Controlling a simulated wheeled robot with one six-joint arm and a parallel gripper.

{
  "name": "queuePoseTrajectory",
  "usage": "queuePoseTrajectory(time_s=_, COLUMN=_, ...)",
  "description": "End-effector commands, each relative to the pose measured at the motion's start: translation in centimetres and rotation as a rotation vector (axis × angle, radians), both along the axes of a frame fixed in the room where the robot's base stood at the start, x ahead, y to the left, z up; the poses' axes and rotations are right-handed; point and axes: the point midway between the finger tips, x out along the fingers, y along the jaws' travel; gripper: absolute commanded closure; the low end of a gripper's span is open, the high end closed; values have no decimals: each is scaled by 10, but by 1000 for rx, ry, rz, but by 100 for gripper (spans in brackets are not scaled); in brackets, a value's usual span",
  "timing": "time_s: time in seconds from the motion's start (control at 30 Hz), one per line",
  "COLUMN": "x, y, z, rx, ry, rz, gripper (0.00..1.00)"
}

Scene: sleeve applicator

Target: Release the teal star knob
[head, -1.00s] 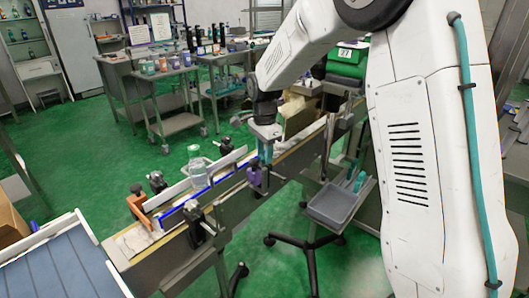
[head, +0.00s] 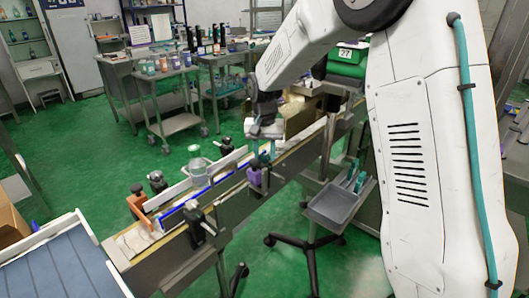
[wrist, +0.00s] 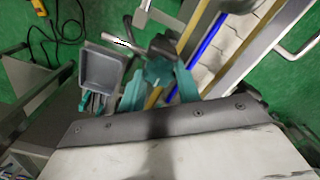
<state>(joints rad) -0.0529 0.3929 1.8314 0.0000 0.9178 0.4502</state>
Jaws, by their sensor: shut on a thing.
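The teal star knob (wrist: 158,71) shows in the wrist view between the two teal fingers of my gripper (wrist: 158,84). The fingers are shut on it, one on each side. The knob sits beside a dark clamp body (wrist: 164,46) with a pale rod, at the edge of the conveyor. In the head view my gripper (head: 267,148) is low over the near rail of the conveyor. There the knob is too small and too covered by the fingers to make out.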

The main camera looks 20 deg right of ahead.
Motion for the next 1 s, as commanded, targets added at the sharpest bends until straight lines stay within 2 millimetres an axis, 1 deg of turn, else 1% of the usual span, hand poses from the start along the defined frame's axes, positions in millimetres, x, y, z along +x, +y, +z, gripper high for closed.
queuePoseTrajectory(time_s=1.0, x=1, y=2, z=1, rx=-1, ry=-4, rz=964, gripper=90)
